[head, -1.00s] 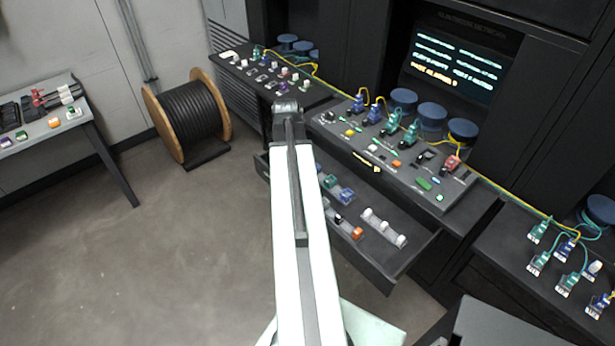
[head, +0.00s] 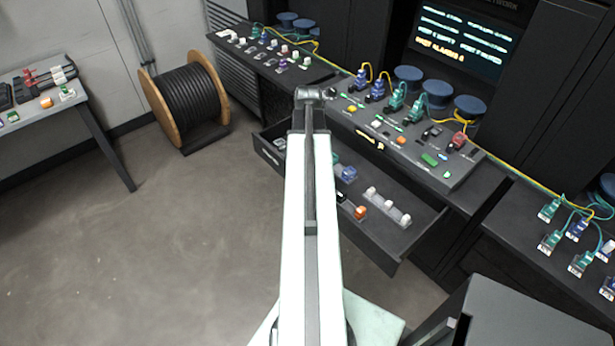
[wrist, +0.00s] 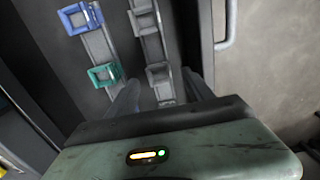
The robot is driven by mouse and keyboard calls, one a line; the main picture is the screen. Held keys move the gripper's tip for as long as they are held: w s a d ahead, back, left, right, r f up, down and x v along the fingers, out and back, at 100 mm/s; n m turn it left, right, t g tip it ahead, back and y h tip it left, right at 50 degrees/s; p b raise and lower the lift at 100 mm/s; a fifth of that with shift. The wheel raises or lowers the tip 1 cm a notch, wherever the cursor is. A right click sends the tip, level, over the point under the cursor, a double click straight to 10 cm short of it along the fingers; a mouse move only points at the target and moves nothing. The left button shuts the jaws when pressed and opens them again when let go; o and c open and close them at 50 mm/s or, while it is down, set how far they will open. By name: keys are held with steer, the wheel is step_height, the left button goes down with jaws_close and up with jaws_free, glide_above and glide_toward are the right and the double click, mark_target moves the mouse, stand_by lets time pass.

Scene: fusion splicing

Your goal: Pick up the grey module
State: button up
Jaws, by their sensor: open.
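In the wrist view, a grey module (wrist: 158,74) sits on the right rail inside the open drawer. Another grey module (wrist: 144,21) is farther up the same rail. My gripper (wrist: 161,92) is open, its dark fingers apart on either side of the lower end of that rail. The nearer grey module lies just beyond and between the fingertips, and I see no grip on it. In the head view, a greyish module (head: 280,143) shows at the drawer's left end, beside my arm. My arm hides the gripper and part of the drawer there.
A blue module (wrist: 80,18) and a teal module (wrist: 105,75) sit on the neighbouring left rail. The drawer (head: 400,245) also holds an orange module (head: 360,212) and white pieces. A console (head: 455,180) stands above it. A cable reel (head: 187,105) is at left; open floor lies between.

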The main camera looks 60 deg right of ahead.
step_height(320, 180, down, 2)
steer(key=shift+b, duration=0.35)
steer(key=shift+r, duration=0.15)
steer(key=shift+c, duration=0.2)
steer(key=c, duration=1.2)
steer(key=shift+o, duration=0.2)
steer(key=shift+r+p, duration=0.15)
steer(key=shift+p, duration=0.15)
step_height(320, 180, up, 18)
steer(key=w+a+p, duration=0.1)
steer(key=p, duration=1.6)
steer(key=shift+w+p, duration=0.2)
steer(key=shift+p, duration=0.15)
steer(key=shift+a+f, duration=0.15)
steer(key=shift+f, duration=0.05)
